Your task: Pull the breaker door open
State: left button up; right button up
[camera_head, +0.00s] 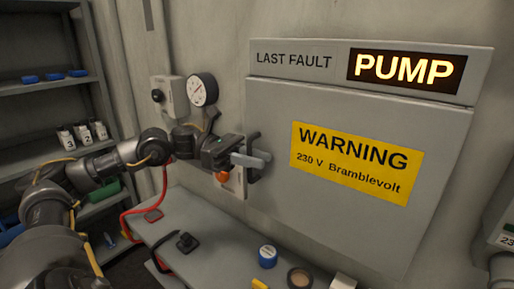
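The breaker door (350,225) is a large grey panel on the wall with a yellow warning label; it looks shut. Its dark upright handle (253,143) is at the door's left edge. My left arm comes in from the left, and my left gripper (245,158) is at the handle, overlapping it in the picture. A light grey piece lies across the handle there. I cannot tell whether the fingers are closed on the handle or only beside it. My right gripper is not in view.
Above the door a lit sign (406,71) reads PUMP. A pressure gauge (202,89) and a switch box (167,96) are on the wall. Below is a grey bench (215,250) with a blue-lidded tin (267,256) and a tape roll (299,278). Shelves (45,87) stand left.

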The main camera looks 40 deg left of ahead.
pick_arm(q)
jog(key=shift+d, duration=0.25)
grip_shut()
jog(key=shift+d, duration=0.1)
